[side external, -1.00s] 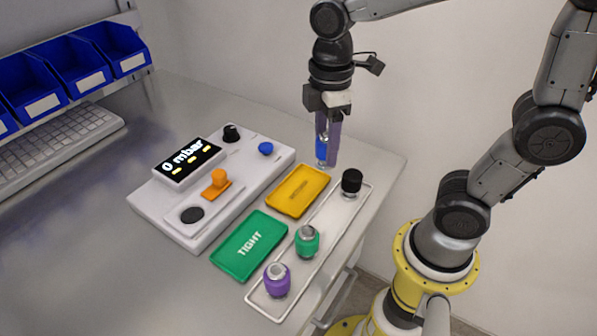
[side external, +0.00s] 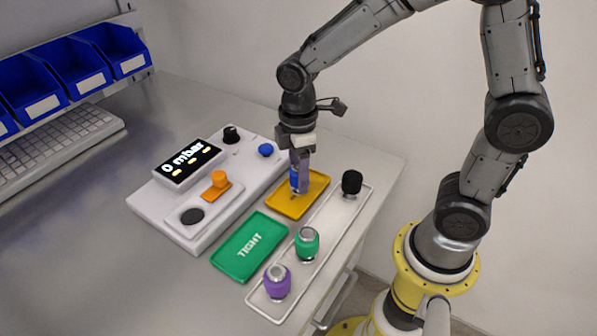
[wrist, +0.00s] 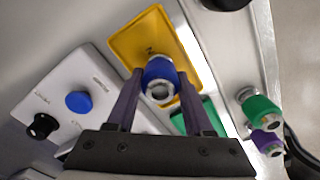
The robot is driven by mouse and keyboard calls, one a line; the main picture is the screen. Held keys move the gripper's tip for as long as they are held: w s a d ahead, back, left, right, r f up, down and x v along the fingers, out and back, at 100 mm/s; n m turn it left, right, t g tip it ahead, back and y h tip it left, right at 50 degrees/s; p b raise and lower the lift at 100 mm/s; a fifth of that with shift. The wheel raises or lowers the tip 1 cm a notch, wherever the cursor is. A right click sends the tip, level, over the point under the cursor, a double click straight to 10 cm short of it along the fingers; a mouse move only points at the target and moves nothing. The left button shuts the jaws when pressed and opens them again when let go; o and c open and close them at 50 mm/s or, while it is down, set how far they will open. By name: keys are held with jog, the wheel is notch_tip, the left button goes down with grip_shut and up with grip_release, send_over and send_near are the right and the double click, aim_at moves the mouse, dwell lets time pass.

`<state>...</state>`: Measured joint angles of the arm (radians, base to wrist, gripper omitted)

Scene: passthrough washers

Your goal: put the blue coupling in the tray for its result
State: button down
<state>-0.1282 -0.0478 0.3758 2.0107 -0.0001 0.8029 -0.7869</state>
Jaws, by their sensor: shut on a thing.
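My gripper (side external: 300,178) is shut on the blue coupling (side external: 293,179) and holds it upright over the yellow tray (side external: 316,198). In the wrist view the coupling (wrist: 159,80) sits between the two fingers, with its metal end facing the camera. The yellow tray (wrist: 128,45) lies behind it there, its lettering mostly hidden. I cannot tell whether the coupling touches the tray floor. The green tray (side external: 238,258), marked TIGHT, lies nearer the camera and is empty. The white test device (side external: 160,205) shows "0 mbar" on its display (side external: 187,163).
A white rack (side external: 325,236) right of the trays holds a black coupling (side external: 351,183), a green coupling (side external: 307,243) and a purple coupling (side external: 277,281). The device carries an orange part (side external: 219,180), a blue button (side external: 265,150) and a black knob (side external: 231,134).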

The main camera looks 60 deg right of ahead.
jog(key=shift+f, duration=0.1)
jog(key=shift+c, duration=1.4)
grip_release()
